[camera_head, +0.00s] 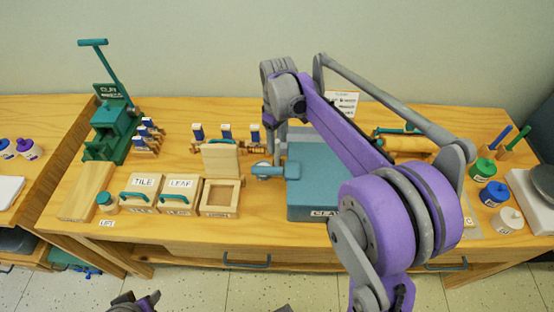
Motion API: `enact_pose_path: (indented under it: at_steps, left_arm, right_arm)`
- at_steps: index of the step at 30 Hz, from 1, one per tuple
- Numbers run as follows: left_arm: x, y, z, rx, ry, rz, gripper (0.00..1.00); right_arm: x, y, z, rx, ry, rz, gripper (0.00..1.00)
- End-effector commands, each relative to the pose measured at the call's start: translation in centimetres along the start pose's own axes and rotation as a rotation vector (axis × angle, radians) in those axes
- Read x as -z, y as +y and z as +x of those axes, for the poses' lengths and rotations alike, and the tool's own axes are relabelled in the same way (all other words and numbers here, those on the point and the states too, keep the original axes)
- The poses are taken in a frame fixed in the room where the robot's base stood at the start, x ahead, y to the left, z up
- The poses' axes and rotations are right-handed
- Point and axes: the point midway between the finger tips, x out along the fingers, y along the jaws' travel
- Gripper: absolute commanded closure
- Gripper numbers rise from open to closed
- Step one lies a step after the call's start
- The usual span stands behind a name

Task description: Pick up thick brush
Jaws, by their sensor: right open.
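I cannot tell for sure which thing is the thick brush. Two upright tools stand at the back right, a blue-handled one (502,135) and a green-handled one (519,137); their lower ends are small and unclear. My right arm reaches across the table from the lower right and bends down near the back middle. My right gripper (279,150) is at its far end, near a teal tool (264,171) beside the teal box, and is open; its fingertips are hard to make out. A dark and purple part of my left arm (135,301) shows at the bottom edge; its jaws are unclear.
A teal press (113,127) stands at the back left. Wooden boxes marked TILE (139,195) and LEAF (180,195) sit at the front left. The large teal box (308,178) is in the middle. Paint jars (494,193) line the right; my right arm hides the table before them.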

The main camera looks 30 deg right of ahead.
Motion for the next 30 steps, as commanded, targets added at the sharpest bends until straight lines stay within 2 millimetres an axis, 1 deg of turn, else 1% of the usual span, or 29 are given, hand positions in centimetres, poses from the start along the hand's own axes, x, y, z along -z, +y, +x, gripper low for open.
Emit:
enact_pose_path:
  at_steps: [1, 5, 8, 12, 15, 19, 25, 26, 30]
  left_arm:
    - [-0.1, 0.0, 0.1, 0.0, 0.0, 0.0, 0.5]
    - [-0.1, 0.0, 0.1, 0.0, -0.001, 0.0, 0.5]
    - [-0.1, 0.0, 0.2, 0.0, -0.001, 0.0, 0.5]
    - [-0.2, 0.0, 0.3, 0.0, -0.002, 0.0, 0.5]
    - [-0.3, 0.0, 0.4, 0.0, -0.002, 0.0, 0.5]
    - [-0.3, 0.0, 0.4, 0.0, -0.002, 0.0, 0.5]
    - [-0.3, 0.0, 0.4, 0.0, -0.002, 0.0, 0.5]
    - [-0.3, 0.0, 0.4, 0.0, -0.002, 0.0, 0.5]
    - [-0.3, 0.0, 0.4, 0.0, -0.002, 0.0, 0.5]
  right_arm:
    - [0.0, 0.0, 0.7, 0.0, 0.0, 0.0, 0.44]
    - [0.0, 0.0, 1.5, 0.0, 0.0, 0.0, 0.44]
    - [0.0, 0.0, 2.5, 0.0, 0.0, 0.0, 0.44]
    - [0.0, 0.0, 4.8, 0.0, 0.0, 0.0, 0.44]
    - [0.0, 0.0, 6.1, 0.0, 0.0, 0.0, 0.44]
    - [0.0, -0.1, 6.8, 0.0, 0.0, 0.001, 0.44]
    - [0.0, -0.1, 6.9, 0.0, 0.001, 0.001, 0.44]
    - [0.0, -0.1, 6.9, 0.0, 0.001, 0.001, 0.47]
    - [0.0, -0.1, 6.8, 0.0, 0.001, 0.001, 0.72]
